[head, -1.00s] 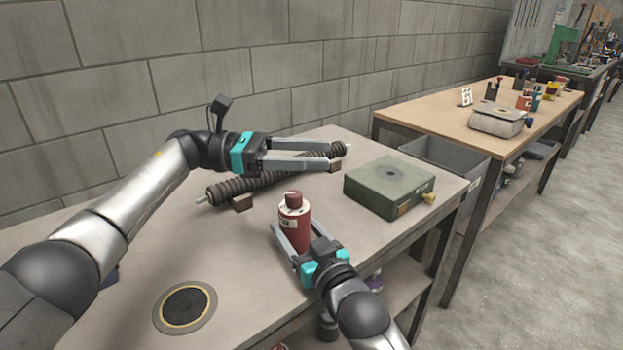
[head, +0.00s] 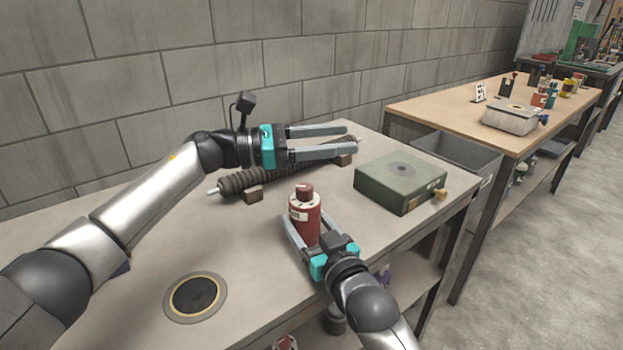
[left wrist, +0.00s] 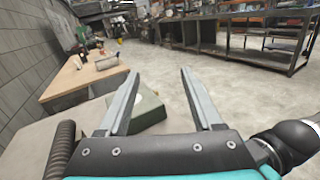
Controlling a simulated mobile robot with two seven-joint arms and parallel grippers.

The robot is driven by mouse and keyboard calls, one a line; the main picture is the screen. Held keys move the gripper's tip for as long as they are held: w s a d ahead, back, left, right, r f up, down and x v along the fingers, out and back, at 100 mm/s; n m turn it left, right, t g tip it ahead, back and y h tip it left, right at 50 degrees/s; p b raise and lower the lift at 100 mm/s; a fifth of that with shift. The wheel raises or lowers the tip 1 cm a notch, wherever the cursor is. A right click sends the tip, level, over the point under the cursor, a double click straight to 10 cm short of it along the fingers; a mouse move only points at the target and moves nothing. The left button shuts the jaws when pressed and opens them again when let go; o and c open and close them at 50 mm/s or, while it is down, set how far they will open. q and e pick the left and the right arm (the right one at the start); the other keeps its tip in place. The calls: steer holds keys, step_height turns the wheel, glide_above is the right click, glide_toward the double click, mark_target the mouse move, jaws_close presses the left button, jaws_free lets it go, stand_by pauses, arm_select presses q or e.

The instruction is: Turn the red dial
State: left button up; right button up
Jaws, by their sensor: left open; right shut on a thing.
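No part plainly shows as a red dial; a dark red cap (head: 303,192) tops a red bottle (head: 306,224) with a white label. The bottle stands upright at the table's front edge. My right gripper (head: 303,214) is shut on its body, one finger on each side. My left gripper (head: 350,139) is open and empty, fingers pointing right, in front of or above the far end of a dark ribbed tube (head: 240,180). In the left wrist view its two fingers (left wrist: 158,75) are spread, with the green box (left wrist: 150,108) beyond and below them. The bottle is not visible there.
A green box (head: 385,190) with a dark top disc and brass knob (head: 440,194) sits at the table's right end. Small brown blocks (head: 252,194) support the tube. A round black plate (head: 195,296) lies front left. A wooden bench (head: 450,110) holds a grey box (head: 510,119).

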arm_select(q)
steer(key=f+n+t, duration=0.1)
steer(key=n+t, duration=0.1)
steer(key=t, duration=0.2)
steer(key=n+t+y, duration=1)
steer(key=n+y, duration=0.1)
steer(key=y, duration=0.1)
glide_toward(305, 193)
steer(key=w+f, duration=0.1)
steer(key=w, duration=0.2)
steer(key=x, duration=1.1)
steer(key=shift+w+d, duration=0.25)
steer(key=shift+d, duration=0.15)
steer(key=shift+c, duration=0.3)
jaws_close()
